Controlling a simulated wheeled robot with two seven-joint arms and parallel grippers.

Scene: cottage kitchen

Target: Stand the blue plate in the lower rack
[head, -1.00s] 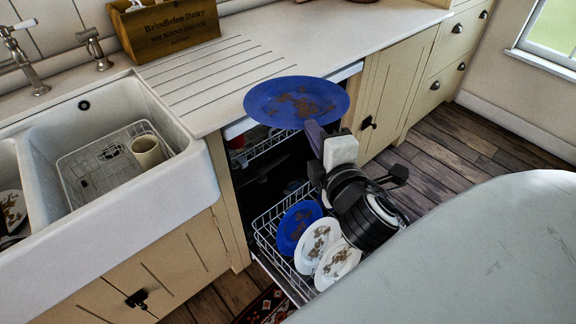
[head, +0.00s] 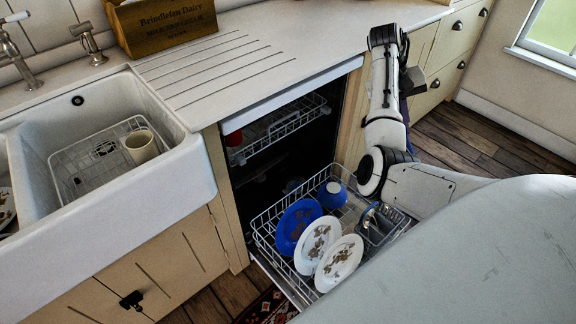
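A blue plate (head: 298,226) with brown stains stands on edge in the lower rack (head: 262,232), left of two stained white plates (head: 318,244). The other blue plate, held up in front of the counter a second ago, is not visible now. My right arm rises beside the right side of the dishwasher, its forearm bent upward. I cannot make out its gripper; only a purple sliver shows behind the forearm. Whether it holds the plate is hidden. My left gripper is out of view.
A blue rounded dish (head: 332,193) and a grey basket (head: 376,226) are in the lower rack's back and right. The upper rack (head: 282,128) is pushed in. A sink (head: 110,150) with a cup (head: 141,146) is left.

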